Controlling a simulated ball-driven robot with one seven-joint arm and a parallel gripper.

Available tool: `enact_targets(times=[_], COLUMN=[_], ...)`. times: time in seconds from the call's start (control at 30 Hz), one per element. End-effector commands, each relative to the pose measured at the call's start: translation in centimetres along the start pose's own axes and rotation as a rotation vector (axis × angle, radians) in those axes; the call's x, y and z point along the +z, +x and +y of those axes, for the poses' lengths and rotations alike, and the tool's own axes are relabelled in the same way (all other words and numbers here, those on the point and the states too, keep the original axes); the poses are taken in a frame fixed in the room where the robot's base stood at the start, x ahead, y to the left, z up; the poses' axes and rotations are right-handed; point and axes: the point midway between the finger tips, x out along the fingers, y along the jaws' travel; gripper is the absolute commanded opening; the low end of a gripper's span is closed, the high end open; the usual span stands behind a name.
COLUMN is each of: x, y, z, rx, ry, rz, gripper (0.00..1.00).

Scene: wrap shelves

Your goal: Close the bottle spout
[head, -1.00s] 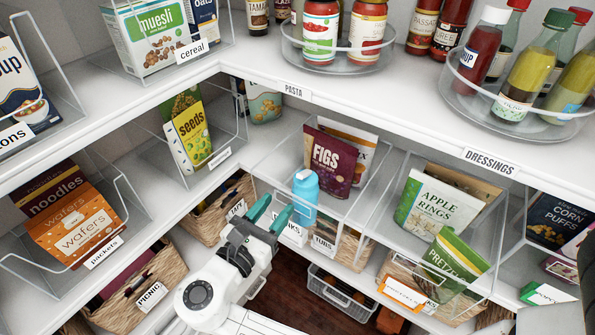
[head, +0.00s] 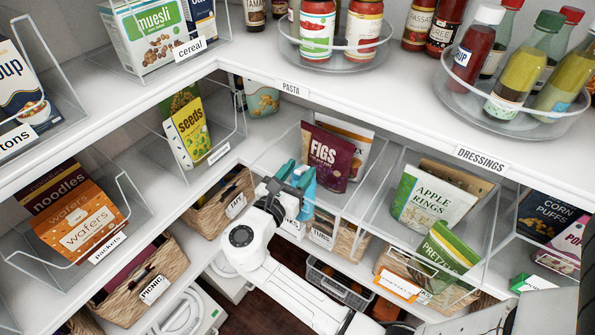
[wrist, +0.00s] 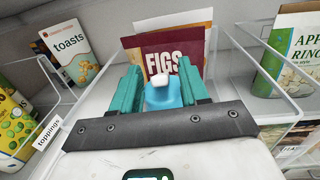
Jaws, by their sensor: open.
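A blue bottle (head: 309,198) stands on the middle shelf in front of the purple figs bag (head: 328,158). My gripper (head: 296,172) is at the bottle and covers much of it in the head view. In the wrist view, the bottle (wrist: 163,95) shows between the two teal fingers of my gripper (wrist: 159,72), one on each side. The fingers are open; I cannot tell whether either touches it. A small white spout (wrist: 160,79) shows on top of the bottle. I cannot tell if the spout is raised or folded. The bottle's lower part is hidden.
A seeds bag (head: 192,135) is to the left. The upper shelf edge (head: 350,120) runs behind and above my gripper. Wicker baskets (head: 215,200) sit below.

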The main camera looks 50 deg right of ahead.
Motion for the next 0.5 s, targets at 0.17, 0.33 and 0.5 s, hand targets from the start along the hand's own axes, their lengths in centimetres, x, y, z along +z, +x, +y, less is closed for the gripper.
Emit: enact_targets(times=[0.17, 0.33, 0.5], x=[-0.01, 0.0, 0.0], y=[-0.01, -0.03, -0.03], z=[0.0, 0.0, 0.0], rx=[0.0, 0.0, 0.0], ry=[0.0, 0.0, 0.0], rz=[0.0, 0.0, 0.0], gripper=[0.43, 0.27, 0.1])
